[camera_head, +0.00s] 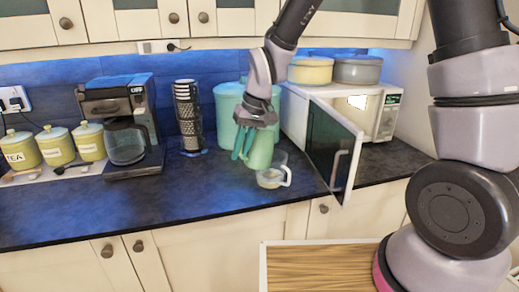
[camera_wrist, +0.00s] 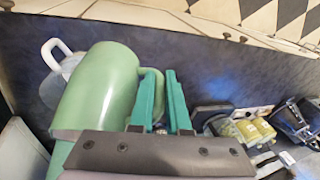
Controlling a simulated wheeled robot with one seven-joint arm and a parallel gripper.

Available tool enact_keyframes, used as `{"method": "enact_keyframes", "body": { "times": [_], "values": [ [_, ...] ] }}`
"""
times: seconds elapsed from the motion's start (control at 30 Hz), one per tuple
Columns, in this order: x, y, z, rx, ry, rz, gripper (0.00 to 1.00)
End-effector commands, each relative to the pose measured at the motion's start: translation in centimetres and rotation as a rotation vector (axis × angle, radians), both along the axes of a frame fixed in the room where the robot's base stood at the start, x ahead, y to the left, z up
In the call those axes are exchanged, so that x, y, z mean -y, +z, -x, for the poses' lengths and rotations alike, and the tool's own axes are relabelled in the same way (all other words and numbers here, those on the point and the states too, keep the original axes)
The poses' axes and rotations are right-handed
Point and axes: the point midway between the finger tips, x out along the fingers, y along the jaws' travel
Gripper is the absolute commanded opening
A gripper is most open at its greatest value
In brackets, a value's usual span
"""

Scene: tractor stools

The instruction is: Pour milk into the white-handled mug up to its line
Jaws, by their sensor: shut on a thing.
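A green jug (camera_head: 261,150) hangs from my gripper (camera_head: 242,156), which is shut on its handle at the counter's front part. In the wrist view the jug (camera_wrist: 98,88) fills the left side, with its handle beside the teal fingers (camera_wrist: 160,76). The white-handled mug (camera_head: 269,180) stands on the counter just below and in front of the jug, its handle to the right. In the wrist view the mug (camera_wrist: 70,66) is partly hidden behind the jug. No milk stream shows. The mug's line and fill level are too small to tell.
The open microwave door (camera_head: 332,150) stands close to the right of the mug. A teal canister (camera_head: 227,110) is behind my gripper. A pod rack (camera_head: 188,118), coffee maker (camera_head: 122,125) and several green canisters (camera_head: 55,147) stand left. The front-left dark counter (camera_head: 130,205) is clear.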

Motion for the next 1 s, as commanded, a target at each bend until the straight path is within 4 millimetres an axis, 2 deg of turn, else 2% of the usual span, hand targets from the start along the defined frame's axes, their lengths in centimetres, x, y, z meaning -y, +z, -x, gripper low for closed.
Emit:
{"method": "enact_keyframes", "body": {
  "times": [1.0],
  "values": [
    [0.1, -3.0, 0.0, -0.001, -0.001, 0.0, 0.0]
  ]
}}
